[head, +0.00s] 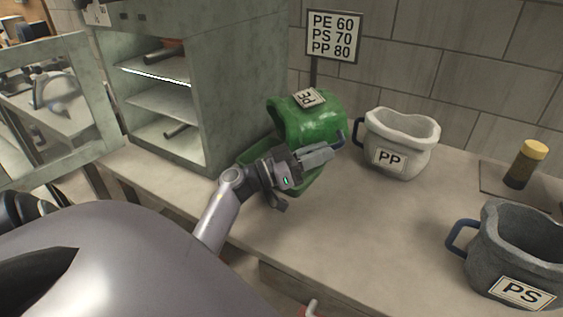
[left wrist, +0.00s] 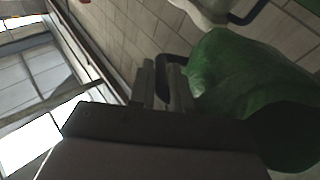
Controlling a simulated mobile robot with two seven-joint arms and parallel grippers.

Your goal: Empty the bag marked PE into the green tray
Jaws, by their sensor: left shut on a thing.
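The green bag marked PE (head: 318,125) is tipped over on its side above the green tray (head: 258,158), its mouth turned to the left and its label facing up. My left gripper (head: 330,150) is shut on the bag's blue handle (head: 341,139), at the bag's front right. In the left wrist view the dark handle (left wrist: 166,62) passes between the fingers, with the green bag (left wrist: 240,85) to the right. The tray is partly hidden by the bag and my arm; its contents cannot be made out. My right gripper is not in view.
A white PP bag (head: 402,135) stands close right of the PE bag. A grey PS bag (head: 515,245) stands at front right, and a yellow-capped bottle (head: 523,168) at the back right. An open grey cabinet (head: 235,85) is at left. The middle counter (head: 375,235) is clear.

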